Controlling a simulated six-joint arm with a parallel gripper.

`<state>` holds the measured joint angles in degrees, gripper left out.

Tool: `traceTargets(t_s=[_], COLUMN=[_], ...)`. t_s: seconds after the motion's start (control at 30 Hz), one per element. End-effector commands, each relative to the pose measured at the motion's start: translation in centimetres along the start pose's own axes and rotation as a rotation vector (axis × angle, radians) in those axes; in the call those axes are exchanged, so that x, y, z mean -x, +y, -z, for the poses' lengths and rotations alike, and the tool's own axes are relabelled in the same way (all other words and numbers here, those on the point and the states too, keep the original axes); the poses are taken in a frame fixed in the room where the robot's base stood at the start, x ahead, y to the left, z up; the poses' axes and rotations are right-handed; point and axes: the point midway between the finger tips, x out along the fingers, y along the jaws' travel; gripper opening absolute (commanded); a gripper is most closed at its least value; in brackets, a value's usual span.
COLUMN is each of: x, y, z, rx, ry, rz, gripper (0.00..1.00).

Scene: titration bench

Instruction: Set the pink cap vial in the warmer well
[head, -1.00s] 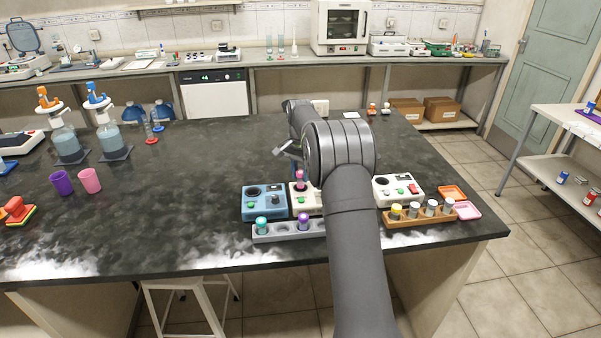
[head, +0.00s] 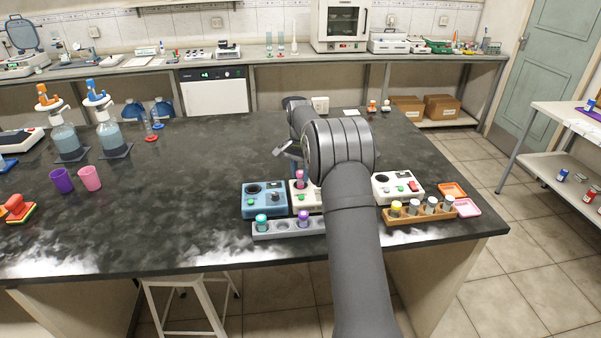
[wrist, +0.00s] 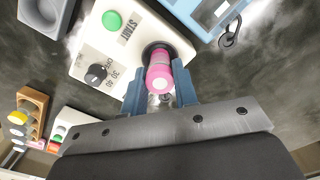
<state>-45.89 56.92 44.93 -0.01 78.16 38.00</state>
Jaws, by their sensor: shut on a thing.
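The pink cap vial (wrist: 158,75) is between the two blue fingers of my gripper (wrist: 157,83), which is shut on it. It stands at the dark round well (wrist: 152,48) of the cream warmer (wrist: 112,45). Its lower end is hidden, so I cannot tell how deep it is in the well. In the head view the pink cap vial (head: 300,177) shows upright over the left end of the cream warmer (head: 304,200), partly covered by my arm. My fingers are hidden there.
A blue device (head: 265,201) stands close left of the warmer, and a white device (head: 398,188) right. In front are a grey rack (head: 282,232) with teal and purple cap vials and a wooden rack (head: 420,215) with several vials. The counter's left middle is clear.

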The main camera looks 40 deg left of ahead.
Motion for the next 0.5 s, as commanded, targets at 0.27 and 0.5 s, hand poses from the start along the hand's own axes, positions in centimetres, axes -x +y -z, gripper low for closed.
traceTargets(t_s=[0.27,0.5], x=[-0.1,-0.57], y=[0.0,-0.01], z=[0.0,0.01], rx=[0.0,0.0], ry=[0.0,0.0], rz=[0.0,0.0], gripper=[0.12,0.12])
